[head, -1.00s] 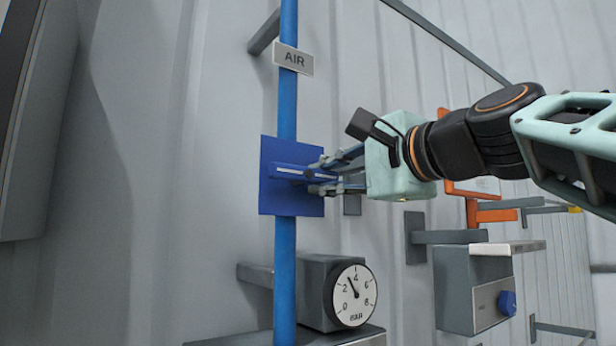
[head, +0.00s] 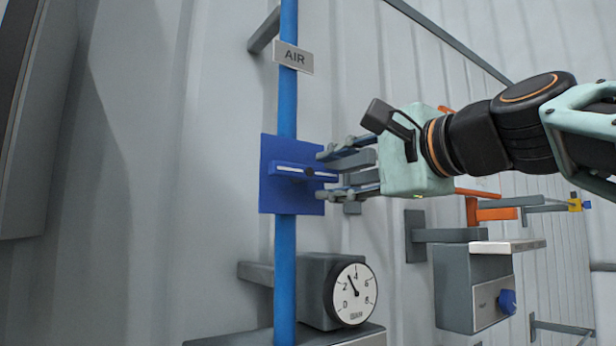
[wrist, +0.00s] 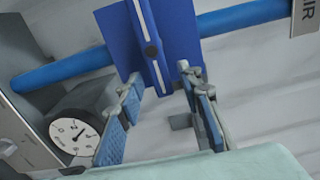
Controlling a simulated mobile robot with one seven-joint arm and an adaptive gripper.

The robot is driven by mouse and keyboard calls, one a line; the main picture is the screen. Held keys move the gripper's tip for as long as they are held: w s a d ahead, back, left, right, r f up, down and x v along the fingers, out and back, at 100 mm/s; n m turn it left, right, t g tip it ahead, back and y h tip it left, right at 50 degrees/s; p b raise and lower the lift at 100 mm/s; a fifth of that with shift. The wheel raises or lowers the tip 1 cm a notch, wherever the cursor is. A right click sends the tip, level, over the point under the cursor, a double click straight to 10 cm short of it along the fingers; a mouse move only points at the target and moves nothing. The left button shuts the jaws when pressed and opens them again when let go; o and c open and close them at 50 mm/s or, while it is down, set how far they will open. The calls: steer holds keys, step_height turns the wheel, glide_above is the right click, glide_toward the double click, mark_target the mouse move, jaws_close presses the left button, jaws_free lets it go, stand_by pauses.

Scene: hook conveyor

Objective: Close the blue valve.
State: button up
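The blue valve (head: 292,199) is a square blue plate on the vertical blue pipe (head: 286,103), under the AIR label. Its handle (head: 302,172) is a blue bar with a white stripe, lying across the pipe, nearly horizontal in the head view. In the wrist view the handle (wrist: 151,44) runs up and down, across the pipe (wrist: 64,68). My gripper (head: 324,174) is open just to the right of the valve. In the wrist view its fingers (wrist: 158,80) are spread either side of the handle's near end, with visible gaps and nothing held.
A round pressure gauge (head: 354,294) sits below right of the valve and also shows in the wrist view (wrist: 75,136). A grey box with a blue knob (head: 507,301) and an orange bracket (head: 490,213) are farther right.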

steer(key=v, duration=1)
step_height(320, 180, down, 25)
steer(key=w+a+n+g+h, duration=0.2)
steer(key=n+g+h, duration=0.2)
steer(key=s+d+f+n+g+h, duration=0.1)
steer(key=s+f+n+h, duration=0.1)
steer(key=f, duration=0.7)
steer(key=s+d+f+n+g+h, duration=0.2)
steer(key=s+f+n, duration=0.1)
steer(key=f, duration=0.5)
steer(key=s+d+f+n+g+h, duration=0.2)
steer(key=s+f, duration=0.2)
steer(key=f, duration=0.5)
steer(key=shift+s+f, duration=0.3)
steer(key=shift+s, duration=0.1)
